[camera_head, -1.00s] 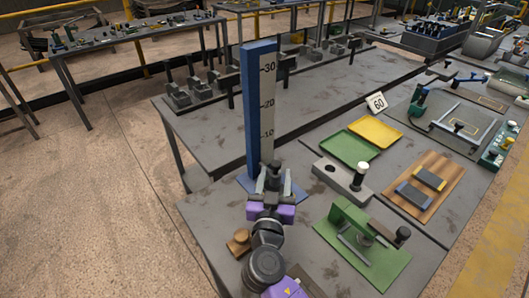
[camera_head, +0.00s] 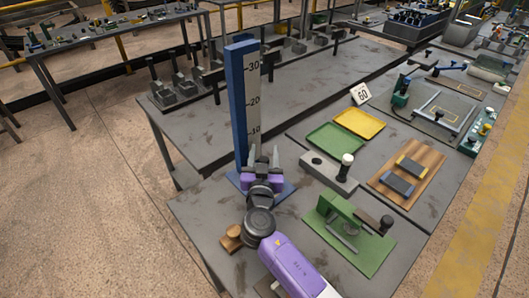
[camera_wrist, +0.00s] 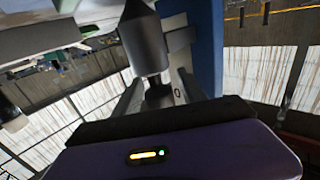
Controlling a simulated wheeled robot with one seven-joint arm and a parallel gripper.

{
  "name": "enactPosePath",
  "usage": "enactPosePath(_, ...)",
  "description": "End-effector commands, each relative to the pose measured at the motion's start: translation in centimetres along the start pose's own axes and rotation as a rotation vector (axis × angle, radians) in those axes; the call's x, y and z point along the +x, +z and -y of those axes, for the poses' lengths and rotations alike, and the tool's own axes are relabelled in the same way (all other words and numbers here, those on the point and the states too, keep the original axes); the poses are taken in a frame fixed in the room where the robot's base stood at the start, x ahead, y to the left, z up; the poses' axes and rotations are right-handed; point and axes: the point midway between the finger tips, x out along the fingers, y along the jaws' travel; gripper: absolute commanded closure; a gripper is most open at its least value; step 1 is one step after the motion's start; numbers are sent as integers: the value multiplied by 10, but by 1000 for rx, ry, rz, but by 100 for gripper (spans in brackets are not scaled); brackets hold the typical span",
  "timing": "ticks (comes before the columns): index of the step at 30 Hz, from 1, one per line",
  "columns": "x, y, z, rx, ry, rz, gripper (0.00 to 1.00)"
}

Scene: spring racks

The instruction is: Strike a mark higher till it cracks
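The tall blue post (camera_head: 235,105) carries a pale scale (camera_head: 253,100) marked 10, 20 and 30. It stands upright on a blue base plate at the table's left end. My gripper (camera_head: 263,156) is low in front of the post, below the 10 mark, with its fingers apart. In the wrist view, a grey cylinder with a tapered end and dark neck (camera_wrist: 147,45) lies between my fingers (camera_wrist: 160,90). I see room beside the neck; any contact with the tapered part is unclear. The post (camera_wrist: 206,45) is just behind it. No crack shows on the scale.
A wooden block (camera_head: 231,238) lies left of my arm. Open floor lies left.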

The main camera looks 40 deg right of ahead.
Motion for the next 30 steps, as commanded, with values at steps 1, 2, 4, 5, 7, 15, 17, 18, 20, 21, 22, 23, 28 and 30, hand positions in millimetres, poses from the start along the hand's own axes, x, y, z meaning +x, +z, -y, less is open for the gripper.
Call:
enactPosePath(1,0,0,0,0,0,0,59)
enactPosePath(2,0,0,0,0,0,0,65)
enactPosePath(4,0,0,0,0,0,0,79)
enactPosePath(5,0,0,0,0,0,0,85)
enactPosePath(7,0,0,0,0,0,0,98)
enactPosePath(15,0,0,0,0,0,0,100)
enactPosePath(17,0,0,0,0,1,0,100)
enactPosePath(18,0,0,0,0,1,0,100)
enactPosePath(20,0,0,0,0,1,0,100)
enactPosePath(21,0,0,0,0,1,0,100)
enactPosePath(22,0,0,0,0,1,0,100)
enactPosePath(23,0,0,0,0,1,0,100)
enactPosePath(28,0,0,0,0,1,0,100)
enactPosePath(30,0,0,0,0,1,0,100)
